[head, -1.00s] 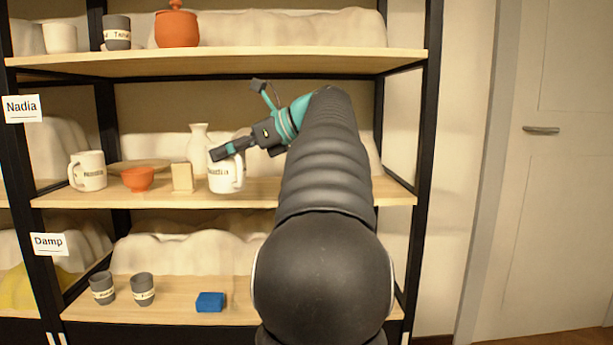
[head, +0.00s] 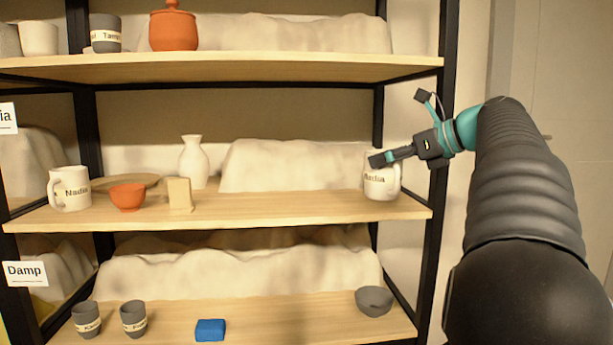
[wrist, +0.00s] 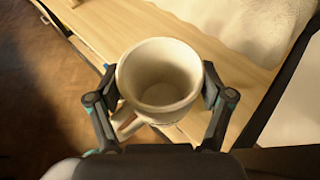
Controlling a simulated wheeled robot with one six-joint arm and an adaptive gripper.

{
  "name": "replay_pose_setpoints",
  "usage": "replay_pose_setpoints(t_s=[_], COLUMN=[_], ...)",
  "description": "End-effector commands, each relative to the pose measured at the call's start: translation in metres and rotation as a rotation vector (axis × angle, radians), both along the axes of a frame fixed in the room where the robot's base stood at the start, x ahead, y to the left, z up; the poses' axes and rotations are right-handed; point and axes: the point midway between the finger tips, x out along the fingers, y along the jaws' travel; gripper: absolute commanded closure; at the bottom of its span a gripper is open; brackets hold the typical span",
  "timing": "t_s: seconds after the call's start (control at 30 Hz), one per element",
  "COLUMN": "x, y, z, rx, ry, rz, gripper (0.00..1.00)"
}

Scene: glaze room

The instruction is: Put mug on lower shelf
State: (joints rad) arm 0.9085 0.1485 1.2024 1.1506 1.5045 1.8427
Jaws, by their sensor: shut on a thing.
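A white mug (head: 381,182) with a dark name on a label is at the right end of the middle shelf (head: 300,206). My gripper (head: 378,160) is shut on this mug, its fingers at the mug's upper part. In the wrist view the mug (wrist: 160,80) is upright and empty between my two fingers (wrist: 163,95), with its handle at the lower left. I cannot tell whether its base touches the shelf. The lower shelf (head: 270,315), by the "Damp" sign (head: 25,273), lies below.
The lower shelf holds two grey cups (head: 134,318), a blue block (head: 210,330) and a grey bowl (head: 374,301), with free room between block and bowl. Another white mug (head: 69,188), an orange bowl (head: 128,197) and a white vase (head: 194,160) stand on the middle shelf. A black post (head: 447,120) is close to my gripper.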

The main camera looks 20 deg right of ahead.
Motion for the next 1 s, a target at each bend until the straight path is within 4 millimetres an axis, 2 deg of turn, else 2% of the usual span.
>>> replay_pose_setpoints(t_s=[0.03, 0.4, 0.6, 0.83, 1.0], x=[0.012, 0.086, 0.118, 0.129, 0.129], y=[0.007, 0.045, 0.062, 0.067, 0.067], z=[0.0, 0.0, 0.0, -0.003, -0.025], rx=[0.0, 0.0, 0.0, 0.0, 0.0], ry=[-0.001, 0.0, 0.0, 0.0, 0.0], rz=[0.006, -0.001, -0.002, -0.005, -0.007], gripper=[0.67, 0.67, 0.67, 0.67, 0.67])
